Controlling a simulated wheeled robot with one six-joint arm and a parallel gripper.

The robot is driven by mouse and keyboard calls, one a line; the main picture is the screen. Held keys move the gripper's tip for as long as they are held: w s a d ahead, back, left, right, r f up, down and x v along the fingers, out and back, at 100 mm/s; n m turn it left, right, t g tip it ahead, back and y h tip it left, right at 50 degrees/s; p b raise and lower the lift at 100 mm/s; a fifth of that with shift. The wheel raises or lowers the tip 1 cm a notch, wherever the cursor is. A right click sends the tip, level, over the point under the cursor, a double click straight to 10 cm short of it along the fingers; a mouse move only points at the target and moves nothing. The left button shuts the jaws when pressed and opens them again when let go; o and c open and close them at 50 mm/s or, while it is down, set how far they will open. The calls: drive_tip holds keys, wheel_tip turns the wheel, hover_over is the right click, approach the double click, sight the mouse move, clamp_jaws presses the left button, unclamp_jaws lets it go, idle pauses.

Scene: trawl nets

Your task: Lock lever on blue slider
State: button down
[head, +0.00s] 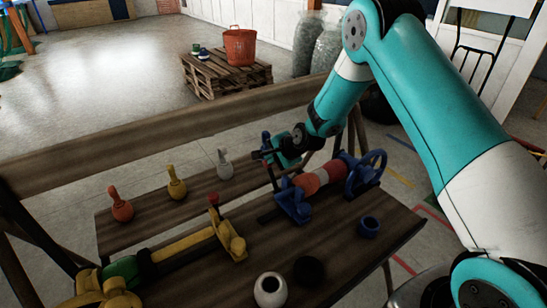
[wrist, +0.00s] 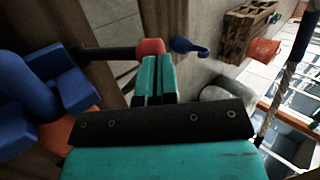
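My gripper (head: 272,155) is above the far side of the slider. In the wrist view the two teal fingers of my gripper (wrist: 154,62) are nearly together, with a narrow dark gap. Their tips are right at the knob; I cannot tell whether they touch it. Nothing shows between them.
A blue wheel stand (head: 366,172) holds the cylinder's right end. A yellow slider (head: 231,240) with a red-knobbed lever is at the left. Red (head: 120,205), yellow (head: 176,184) and grey (head: 224,166) pins stand behind.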

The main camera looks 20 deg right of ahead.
drive_tip(key=shift+r, duration=0.15)
drive_tip(key=w+r+v, duration=0.1)
drive_tip(key=v, duration=1.2)
drive_tip(key=shift+s+r, duration=0.2)
drive_tip(key=s+a+r+n+g+y, duration=0.1)
drive_tip(key=s+a+r+n+g, duration=0.1)
drive_tip(key=s+a+r+n, duration=0.45)
drive_tip(key=s+a+r+n+g, duration=0.2)
drive_tip(key=s+n, duration=0.2)
drive_tip(key=s, duration=0.4)
drive_tip(key=s+a+r+n+g, duration=0.2)
drive_tip(key=s+n, duration=0.3)
drive_tip(key=s, duration=0.4)
drive_tip(key=s+a+r+n+g, duration=0.2)
drive_tip(key=s+n, duration=0.3)
drive_tip(key=s, duration=0.4)
drive_tip(key=shift+r+h, duration=0.3)
drive_tip(key=shift+r, duration=0.25)
drive_tip(key=shift+n, duration=0.25)
